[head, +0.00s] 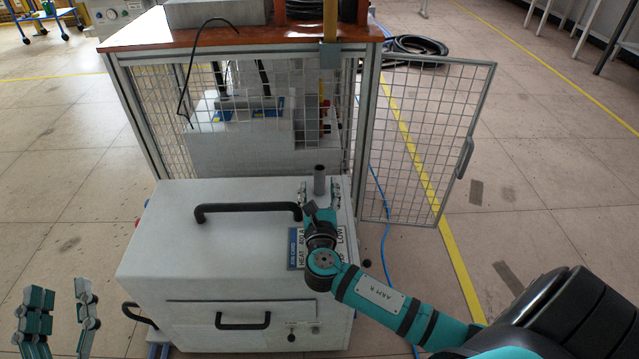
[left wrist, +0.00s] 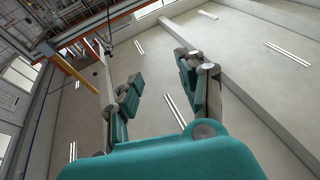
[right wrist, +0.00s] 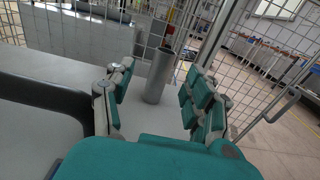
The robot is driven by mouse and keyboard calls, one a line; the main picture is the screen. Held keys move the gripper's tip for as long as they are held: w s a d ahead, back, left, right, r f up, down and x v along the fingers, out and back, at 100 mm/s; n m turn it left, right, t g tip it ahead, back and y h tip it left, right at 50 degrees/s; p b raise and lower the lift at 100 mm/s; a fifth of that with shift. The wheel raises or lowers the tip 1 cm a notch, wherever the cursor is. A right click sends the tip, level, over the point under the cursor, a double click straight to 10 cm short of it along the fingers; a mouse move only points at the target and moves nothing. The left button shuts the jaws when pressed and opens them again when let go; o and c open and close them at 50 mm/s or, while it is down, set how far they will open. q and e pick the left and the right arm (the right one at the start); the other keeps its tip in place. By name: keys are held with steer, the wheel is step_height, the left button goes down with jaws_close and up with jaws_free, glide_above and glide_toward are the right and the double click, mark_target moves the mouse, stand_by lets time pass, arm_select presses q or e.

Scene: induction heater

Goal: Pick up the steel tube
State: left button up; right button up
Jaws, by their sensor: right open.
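The steel tube (head: 320,181) is a grey upright cylinder on the top of the white heater box (head: 170,230), near its right back corner. In the right wrist view the steel tube (right wrist: 159,75) stands between the two open fingers of my right gripper (right wrist: 155,100), a little beyond them, with its dark open top visible. In the head view my right gripper (head: 319,208) is just in front of the tube, and its wrist hides part of the label. My left gripper (head: 62,318) is open and empty at the lower left, away from the box. The left wrist view (left wrist: 155,85) shows nothing between its fingers.
A black handle (head: 248,207) lies across the box top left of the tube. Behind stands a mesh cage (head: 175,110) under a wooden top (head: 215,38), its mesh door (head: 425,140) open to the right. Open floor lies right of the box.

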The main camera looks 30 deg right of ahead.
mark_target(320, 176)
steer(key=shift+w+d, duration=0.25)
steer(key=shift+w, duration=0.1)
steer(key=b+x, duration=0.2)
steer(key=x, duration=0.2)
steer(key=shift+d+r, duration=0.1)
steer(key=shift+d, duration=0.1)
steer(key=shift+w+d, duration=0.15)
steer(key=shift+w, duration=0.05)
arm_select(q)
steer(key=s+r+t+h, duration=0.2)
steer(key=s+r+t, duration=0.3)
steer(key=r, duration=0.2)
steer(key=shift+a+r+t, duration=0.15)
steer(key=shift+t, duration=0.15)
arm_select(e)
jaws_close()
